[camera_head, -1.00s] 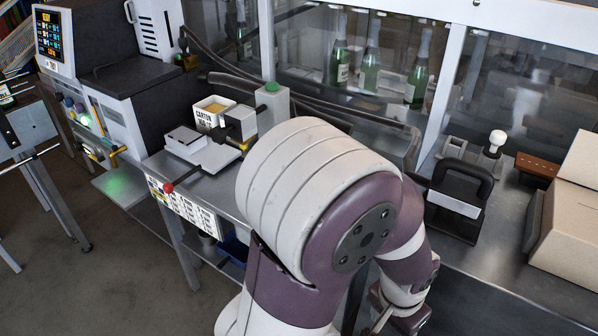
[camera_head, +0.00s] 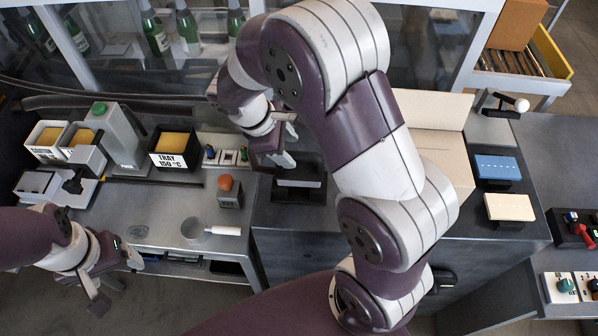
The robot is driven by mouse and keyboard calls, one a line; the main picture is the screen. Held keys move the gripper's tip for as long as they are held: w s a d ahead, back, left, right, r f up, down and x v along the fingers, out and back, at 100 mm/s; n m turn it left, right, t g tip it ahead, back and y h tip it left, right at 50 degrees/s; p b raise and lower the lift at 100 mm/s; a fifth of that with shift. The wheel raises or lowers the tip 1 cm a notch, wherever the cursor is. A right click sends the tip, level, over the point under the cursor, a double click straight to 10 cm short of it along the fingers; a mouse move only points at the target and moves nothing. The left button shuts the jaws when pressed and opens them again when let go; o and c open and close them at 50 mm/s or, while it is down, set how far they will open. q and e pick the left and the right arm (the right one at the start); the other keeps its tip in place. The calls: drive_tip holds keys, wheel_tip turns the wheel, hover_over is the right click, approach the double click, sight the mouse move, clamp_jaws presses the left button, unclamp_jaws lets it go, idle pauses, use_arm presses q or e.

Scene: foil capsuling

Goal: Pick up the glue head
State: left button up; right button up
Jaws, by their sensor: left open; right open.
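I cannot tell for sure which object is the glue head. A black and white device (camera_head: 82,174) sits at the left of the steel table, beside tubs of yellow material. A small rack (camera_head: 226,156) with several coloured pieces stands at the back middle. My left gripper (camera_head: 104,295) is open and empty, low at the front left, off the table's front edge. My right gripper (camera_head: 287,146) is open above the back of the table, near a dark handled block (camera_head: 300,183) that it partly hides. My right arm covers much of the middle.
A black tub marked TRAY (camera_head: 174,147) and a green-capped container (camera_head: 120,135) stand behind. A cardboard box (camera_head: 440,155) and blue pad (camera_head: 497,168) are right.

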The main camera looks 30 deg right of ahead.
sight(298, 153)
drive_tip(key=shift+w+d+f+p, duration=0.15)
drive_tip(key=shift+d+f+p, duration=0.3)
drive_tip(key=shift+f+p, duration=0.15)
drive_tip(key=shift+w+d+f+p, duration=0.15)
drive_tip(key=shift+d+f+p, duration=0.25)
drive_tip(key=shift+f+p, duration=0.2)
drive_tip(key=x, duration=0.2)
drive_tip(key=shift+s+d+f, duration=0.15)
drive_tip(key=shift+f, duration=0.15)
drive_tip(key=shift+s+d+f, duration=0.1)
drive_tip(key=shift+d+f, duration=0.1)
drive_tip(key=shift+f, duration=0.05)
drive_tip(key=shift+a, duration=0.15)
clamp_jaws()
use_arm(q)
drive_tip(key=r, duration=0.1)
drive_tip(key=w+r, duration=0.1)
drive_tip(key=r, duration=0.1)
drive_tip(key=shift+a+r, duration=0.15)
use_arm(e)
drive_tip(key=shift+r, duration=0.15)
